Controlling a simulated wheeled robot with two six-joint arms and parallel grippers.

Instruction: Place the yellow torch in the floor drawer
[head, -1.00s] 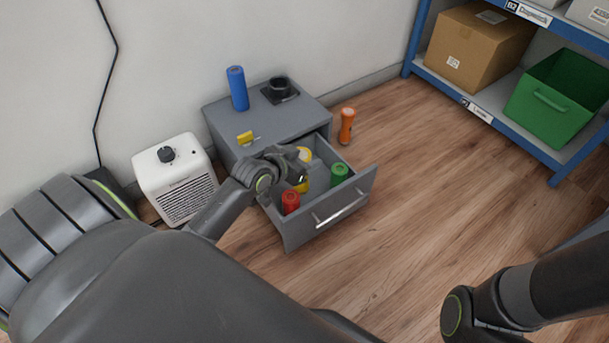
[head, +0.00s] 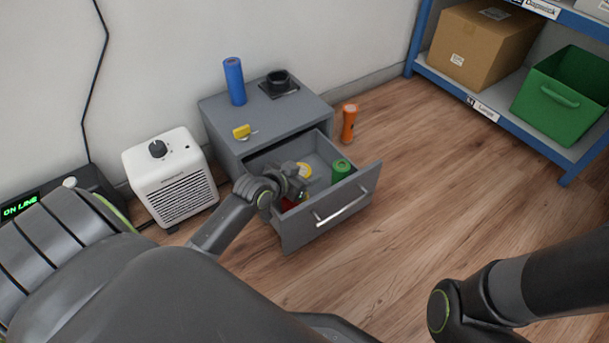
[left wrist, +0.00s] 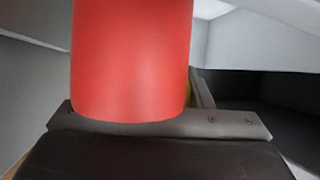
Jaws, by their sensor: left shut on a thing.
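The grey floor drawer (head: 357,192) is pulled out of a low cabinet (head: 226,149). My left gripper (head: 294,180) is inside the drawer opening, shut on the yellow torch (head: 304,170). The torch looks roughly upright, with its round end showing and its middle hidden by the gripper. Whether it touches the drawer floor is hidden. A red cylinder (head: 287,205) stands close in front of the gripper, mostly covered. The red cylinder (left wrist: 132,60) fills the middle of the left wrist view, with a sliver of yellow behind it. My right gripper is out of view.
A green cylinder (head: 341,170) stands in the drawer's right part. An orange torch (head: 349,122) stands on the floor behind. A white heater (head: 170,175) is left.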

